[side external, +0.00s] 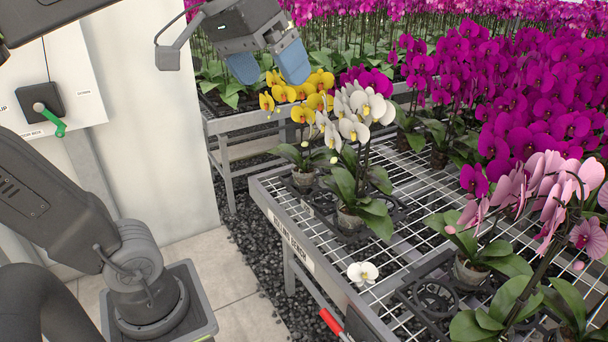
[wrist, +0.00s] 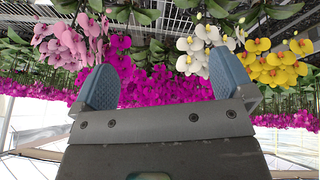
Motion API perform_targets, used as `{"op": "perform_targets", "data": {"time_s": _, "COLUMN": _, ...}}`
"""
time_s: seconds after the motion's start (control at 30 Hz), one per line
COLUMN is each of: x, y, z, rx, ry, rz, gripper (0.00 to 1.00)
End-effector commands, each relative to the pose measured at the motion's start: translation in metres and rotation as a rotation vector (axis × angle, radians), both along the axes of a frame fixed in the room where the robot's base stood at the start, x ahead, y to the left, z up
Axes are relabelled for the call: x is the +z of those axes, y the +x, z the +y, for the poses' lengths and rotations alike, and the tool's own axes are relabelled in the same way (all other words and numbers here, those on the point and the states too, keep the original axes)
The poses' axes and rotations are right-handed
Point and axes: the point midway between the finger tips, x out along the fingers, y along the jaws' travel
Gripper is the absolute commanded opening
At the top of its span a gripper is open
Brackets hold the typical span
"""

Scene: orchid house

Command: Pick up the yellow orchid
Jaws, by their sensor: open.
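The yellow orchid (side external: 303,98) stands upright in a small pot near the far left corner of the bench, behind the white orchid. Its blooms (wrist: 279,65) show at the right of the wrist view, to the right of my gripper's fingers. My gripper (side external: 268,66) is open and empty, with blue pads on its fingers. In the side view it is above and slightly left of the yellow blooms, apart from them. In the wrist view my gripper's fingers (wrist: 162,88) are wide apart with only distant magenta flowers seen between them.
The white orchid (side external: 360,112) stands just in front of the yellow one, their blooms close. Pink orchids (side external: 548,185) are at the right, and many magenta orchids (side external: 520,90) fill the back. A loose white bloom (side external: 362,272) lies on the wire-mesh bench (side external: 405,195).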

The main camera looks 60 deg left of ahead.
Motion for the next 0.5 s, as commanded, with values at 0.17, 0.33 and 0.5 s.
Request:
{"op": "perform_targets", "data": {"time_s": 0.17, "x": 0.010, "y": 0.061, "z": 0.031, "rx": 0.364, "ry": -0.301, "rz": 0.035, "gripper": 1.00}}
{"op": "perform_targets", "data": {"time_s": 0.33, "x": 0.017, "y": 0.129, "z": 0.100, "rx": 0.828, "ry": -0.700, "rz": 0.071, "gripper": 1.00}}
{"op": "perform_targets", "data": {"time_s": 0.5, "x": 0.017, "y": 0.176, "z": 0.208, "rx": 1.298, "ry": -1.161, "rz": 0.100, "gripper": 1.00}}
